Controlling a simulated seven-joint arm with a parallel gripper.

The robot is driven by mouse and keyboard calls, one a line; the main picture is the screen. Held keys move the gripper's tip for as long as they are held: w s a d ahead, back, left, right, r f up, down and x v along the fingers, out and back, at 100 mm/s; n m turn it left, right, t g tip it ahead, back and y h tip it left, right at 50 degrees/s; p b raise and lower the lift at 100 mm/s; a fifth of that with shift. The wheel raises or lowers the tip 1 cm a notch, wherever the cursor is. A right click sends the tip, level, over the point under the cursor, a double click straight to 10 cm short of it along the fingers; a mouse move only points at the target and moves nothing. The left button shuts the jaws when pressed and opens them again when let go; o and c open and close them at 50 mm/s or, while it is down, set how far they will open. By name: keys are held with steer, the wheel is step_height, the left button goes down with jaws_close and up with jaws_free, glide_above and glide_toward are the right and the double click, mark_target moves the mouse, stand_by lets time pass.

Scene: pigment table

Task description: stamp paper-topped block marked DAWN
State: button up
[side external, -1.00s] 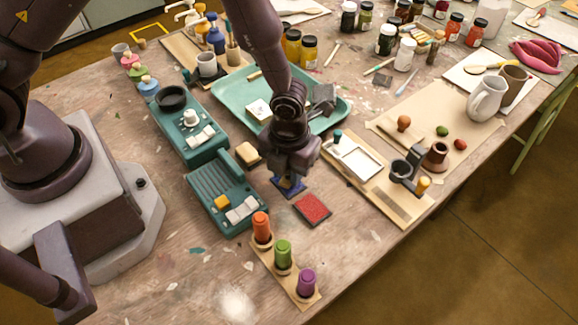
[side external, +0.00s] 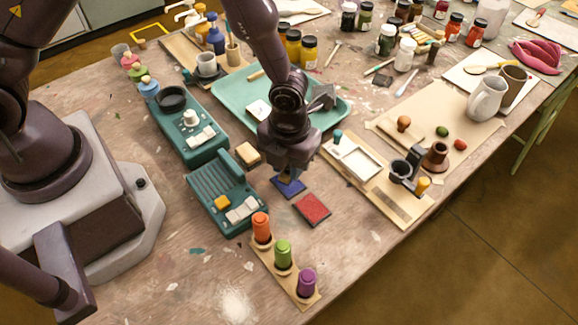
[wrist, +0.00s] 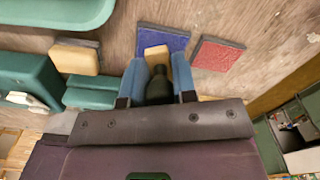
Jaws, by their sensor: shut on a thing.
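My gripper (side external: 287,168) is above the blue ink pad (side external: 290,187), pointing down. In the wrist view its two blue fingers (wrist: 158,85) are shut on a dark-handled stamp (wrist: 160,88) with a tan wooden end. The blue pad (wrist: 165,40) lies just beyond that end; I cannot tell the exact gap. The red pad (side external: 311,209) lies beside the blue one and also shows in the wrist view (wrist: 217,54). A pale-topped block (side external: 247,153) lies left of the gripper. Another pale-topped block (side external: 258,110) sits in the green tray (side external: 232,88). No DAWN marking is legible.
Two teal devices (side external: 190,122) (side external: 218,192) stand left of the gripper. A board with orange, green and purple capped pieces (side external: 283,255) is at the front. A wooden board with a white tray (side external: 355,163) is to the right. The table's front left is mostly clear.

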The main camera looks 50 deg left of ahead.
steer(key=shift+r, duration=2.6)
steer(key=w+a, duration=0.2)
steer(key=a, duration=0.1)
steer(key=w+a, duration=0.2)
steer(key=a, duration=0.2)
steer(key=w+a, duration=0.3)
steer(key=shift+a+r, duration=0.15)
steer(key=shift+r, duration=0.05)
steer(key=shift+f, duration=2.65)
steer(key=shift+f, duration=0.6)
steer(key=shift+r, duration=0.1)
